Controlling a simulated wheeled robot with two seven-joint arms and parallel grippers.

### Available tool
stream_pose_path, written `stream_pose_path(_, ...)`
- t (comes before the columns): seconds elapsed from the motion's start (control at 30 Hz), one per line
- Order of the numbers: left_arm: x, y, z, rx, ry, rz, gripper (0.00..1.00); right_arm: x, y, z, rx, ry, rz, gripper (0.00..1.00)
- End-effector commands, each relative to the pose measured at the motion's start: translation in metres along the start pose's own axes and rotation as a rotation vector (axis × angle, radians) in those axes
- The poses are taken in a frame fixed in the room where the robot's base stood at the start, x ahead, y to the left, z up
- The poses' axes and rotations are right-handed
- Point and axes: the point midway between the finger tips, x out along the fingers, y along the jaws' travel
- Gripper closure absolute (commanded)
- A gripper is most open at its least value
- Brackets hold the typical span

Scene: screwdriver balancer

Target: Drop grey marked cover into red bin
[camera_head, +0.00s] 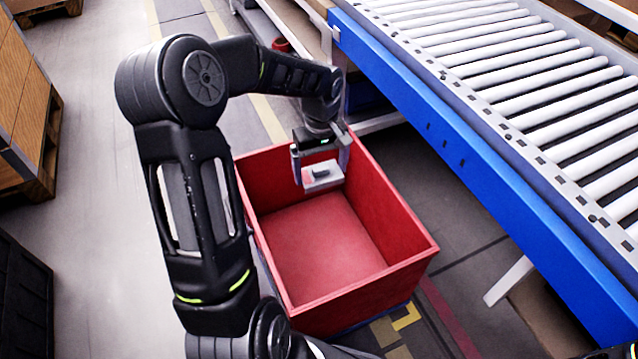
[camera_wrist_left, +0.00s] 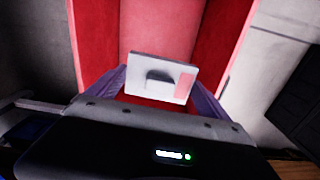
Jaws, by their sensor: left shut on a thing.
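The grey cover (camera_head: 322,177) is a small light-grey plate with a dark raised part on its face. In the left wrist view the cover (camera_wrist_left: 158,78) also shows a reddish mark on its right side. My left gripper (camera_head: 321,171) is shut on the cover, with a finger at each side of it. It holds the cover over the far part of the open red bin (camera_head: 345,296), around the height of its rim. The bin's visible floor is empty. The red bin (camera_wrist_left: 158,28) shows beyond the cover in the left wrist view. My right gripper is not in view.
A roller conveyor with a blue side rail (camera_head: 470,165) runs along the right of the bin. Wooden crates on pallets (camera_head: 28,110) and a black crate (camera_head: 22,295) stand at the left. The floor between them and the bin is clear.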

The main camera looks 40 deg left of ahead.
Motion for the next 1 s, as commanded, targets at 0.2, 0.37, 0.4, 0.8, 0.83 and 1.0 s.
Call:
stream_pose_path(0.2, 0.003, -0.003, -0.002, -0.025, 0.000, 0.001, 0.50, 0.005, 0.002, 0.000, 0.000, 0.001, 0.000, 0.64)
stream_pose_path(0.37, 0.003, -0.003, -0.002, -0.023, 0.000, 0.001, 0.50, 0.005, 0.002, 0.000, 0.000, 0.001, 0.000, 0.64)
stream_pose_path(0.4, 0.003, -0.003, -0.002, -0.023, 0.000, 0.001, 0.50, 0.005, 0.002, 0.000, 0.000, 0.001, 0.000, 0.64)
stream_pose_path(0.8, 0.032, -0.003, -0.002, -0.021, 0.000, 0.000, 0.50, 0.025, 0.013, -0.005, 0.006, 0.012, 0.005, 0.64)
stream_pose_path(0.83, 0.035, -0.003, -0.002, -0.021, 0.000, 0.000, 0.50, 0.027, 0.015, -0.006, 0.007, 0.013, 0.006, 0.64)
stream_pose_path(1.0, 0.054, -0.003, -0.002, -0.021, -0.001, 0.000, 0.50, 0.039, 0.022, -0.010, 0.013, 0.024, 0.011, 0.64)
